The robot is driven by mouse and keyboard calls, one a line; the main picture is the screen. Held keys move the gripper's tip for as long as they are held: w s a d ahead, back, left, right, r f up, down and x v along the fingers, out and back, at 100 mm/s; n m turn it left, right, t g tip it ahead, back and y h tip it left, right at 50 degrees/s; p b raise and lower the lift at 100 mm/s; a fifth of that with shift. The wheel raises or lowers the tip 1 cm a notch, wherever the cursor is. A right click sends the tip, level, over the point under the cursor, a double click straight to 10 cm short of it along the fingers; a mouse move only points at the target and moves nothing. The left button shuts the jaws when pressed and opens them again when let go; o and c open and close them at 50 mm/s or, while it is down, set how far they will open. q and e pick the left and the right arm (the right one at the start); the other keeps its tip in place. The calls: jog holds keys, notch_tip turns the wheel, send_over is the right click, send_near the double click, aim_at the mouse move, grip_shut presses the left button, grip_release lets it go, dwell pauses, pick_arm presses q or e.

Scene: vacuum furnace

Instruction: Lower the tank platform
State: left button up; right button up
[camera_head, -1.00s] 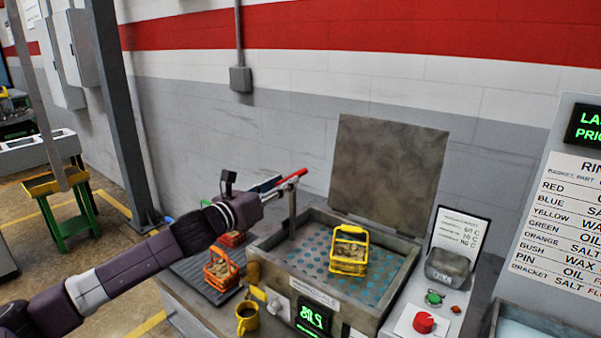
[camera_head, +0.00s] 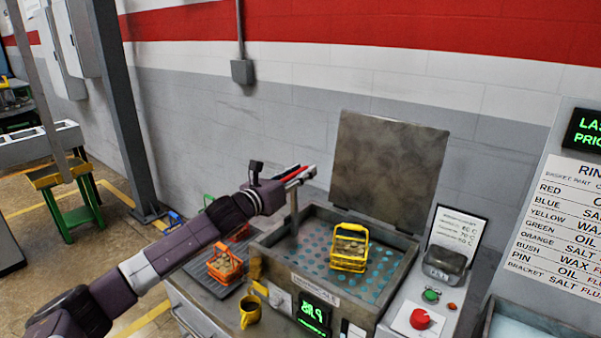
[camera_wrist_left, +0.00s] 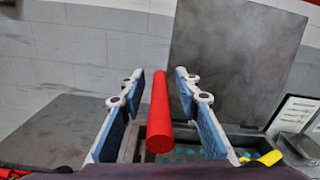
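The wash tank (camera_head: 345,308) stands open with its lid (camera_head: 388,172) raised. A yellow basket (camera_head: 349,250) of small parts sits on the blue perforated platform (camera_head: 316,250) inside it. A red lever handle (camera_head: 288,173) tops a grey post (camera_head: 294,205) at the tank's left side. My left gripper (camera_head: 302,176) is at the handle. In the left wrist view the red handle (camera_wrist_left: 160,115) lies between the spread blue-padded fingers (camera_wrist_left: 160,100), with a gap on each side. My right gripper is not in view.
A yellow mug (camera_head: 250,312) stands in front.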

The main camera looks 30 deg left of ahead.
aim_at(296, 199)
pick_arm(q)
grip_shut()
notch_tip(296, 199, down, 8)
jog(key=b, duration=0.5)
jog(key=shift+r, duration=0.15)
jog(key=shift+c, duration=0.2)
grip_release()
jog(key=shift+r, duration=0.1)
jog(key=shift+o, duration=0.4)
jog(key=shift+r, duration=0.1)
jog(key=shift+s, duration=0.1)
